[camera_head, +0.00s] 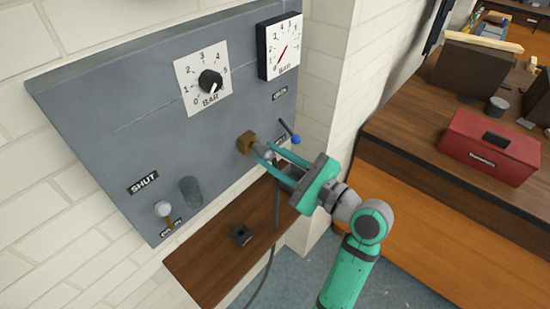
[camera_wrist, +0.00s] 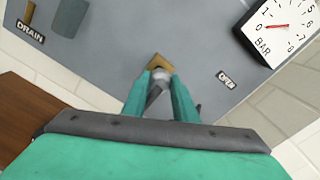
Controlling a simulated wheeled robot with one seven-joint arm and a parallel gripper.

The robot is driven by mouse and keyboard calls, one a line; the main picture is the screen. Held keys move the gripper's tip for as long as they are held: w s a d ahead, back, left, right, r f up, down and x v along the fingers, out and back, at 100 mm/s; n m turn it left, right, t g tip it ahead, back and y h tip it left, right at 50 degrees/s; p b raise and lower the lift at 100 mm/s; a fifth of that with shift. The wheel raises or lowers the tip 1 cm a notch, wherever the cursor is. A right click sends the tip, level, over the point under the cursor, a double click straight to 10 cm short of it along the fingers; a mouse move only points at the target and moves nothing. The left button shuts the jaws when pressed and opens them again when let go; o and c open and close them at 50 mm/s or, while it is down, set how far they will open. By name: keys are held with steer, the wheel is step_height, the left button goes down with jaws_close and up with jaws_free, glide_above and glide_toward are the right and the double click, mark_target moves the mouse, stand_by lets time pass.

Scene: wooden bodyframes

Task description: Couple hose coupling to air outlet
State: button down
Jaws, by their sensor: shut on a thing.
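The brass air outlet (camera_head: 247,142) sticks out of the grey panel, right of its middle. It also shows in the wrist view (camera_wrist: 159,62), just beyond my fingertips. My green gripper (camera_head: 269,158) is shut on the grey hose coupling (camera_wrist: 156,90), which lies between the fingers and points at the outlet. The coupling's front end is at the outlet's face; I cannot tell whether it is seated in it. The dark hose (camera_head: 276,205) hangs down from below the gripper. A blue-knobbed lever (camera_head: 295,139) sits right of the outlet, close to my fingers.
The panel (camera_head: 120,120) carries a regulator knob (camera_head: 210,81), a pressure gauge (camera_head: 280,46), and a drain lever (camera_head: 163,208) at lower left. A wooden shelf (camera_head: 210,270) with a small black block (camera_head: 241,235) is below. A red toolbox (camera_head: 490,147) stands on the bench at right.

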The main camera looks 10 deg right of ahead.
steer(key=shift+x, duration=1.2)
steer(key=c, duration=1.4)
jaws_free()
steer(key=shift+o, duration=0.2)
steer(key=v, duration=1)
steer(key=shift+s+d, duration=0.2)
steer(key=shift+s, duration=0.15)
